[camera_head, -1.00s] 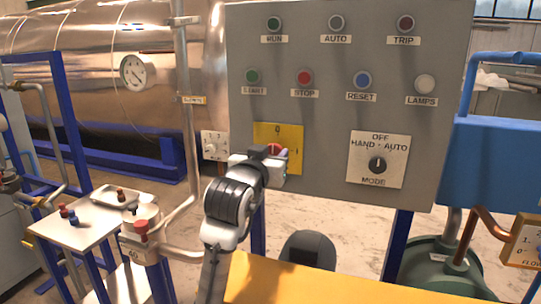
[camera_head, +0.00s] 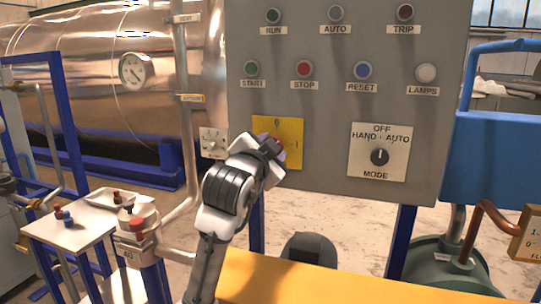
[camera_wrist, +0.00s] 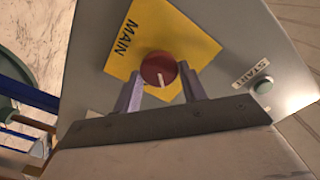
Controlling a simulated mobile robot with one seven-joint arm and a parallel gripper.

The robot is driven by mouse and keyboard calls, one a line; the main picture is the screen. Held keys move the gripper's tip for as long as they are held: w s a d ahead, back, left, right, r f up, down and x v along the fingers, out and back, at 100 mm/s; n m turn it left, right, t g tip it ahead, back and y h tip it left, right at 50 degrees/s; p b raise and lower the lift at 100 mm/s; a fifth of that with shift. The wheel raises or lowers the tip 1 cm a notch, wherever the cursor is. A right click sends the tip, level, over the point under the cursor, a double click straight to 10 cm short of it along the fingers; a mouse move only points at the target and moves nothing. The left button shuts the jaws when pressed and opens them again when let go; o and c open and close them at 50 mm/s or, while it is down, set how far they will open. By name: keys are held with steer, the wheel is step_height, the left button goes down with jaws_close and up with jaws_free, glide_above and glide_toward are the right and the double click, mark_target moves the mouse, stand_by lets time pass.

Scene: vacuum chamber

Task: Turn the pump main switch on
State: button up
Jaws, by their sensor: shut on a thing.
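The main switch is a round red knob (camera_wrist: 157,70) with a white line, on a yellow plate (camera_wrist: 122,60) marked MAIN. In the head view the yellow plate (camera_head: 291,132) is on the grey panel, with a 0 above the knob and a mark at its right. My gripper (camera_wrist: 160,90) is shut on the knob, one finger on each side. In the wrist view the white line points down the picture, seemingly between the plate's top and right marks. My gripper (camera_head: 277,148) hides most of the knob in the head view.
The panel (camera_head: 320,110) also has a green START button (camera_head: 251,69), a red STOP button (camera_head: 304,69), a blue RESET button (camera_head: 362,70) and a MODE selector (camera_head: 380,157). A small white dial plate (camera_head: 212,143) is left of it. A yellow surface (camera_head: 300,280) lies below.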

steer(key=shift+f+m+b, duration=0.2)
steer(key=shift+m+b, duration=1.55)
steer(key=shift+m, duration=2.85)
steer(key=shift+d, duration=0.1)
steer(key=o, duration=1)
steer(key=shift+c, duration=0.2)
steer(key=b+v, duration=0.3)
steer(key=v, duration=1.1)
steer(key=shift+r, duration=0.15)
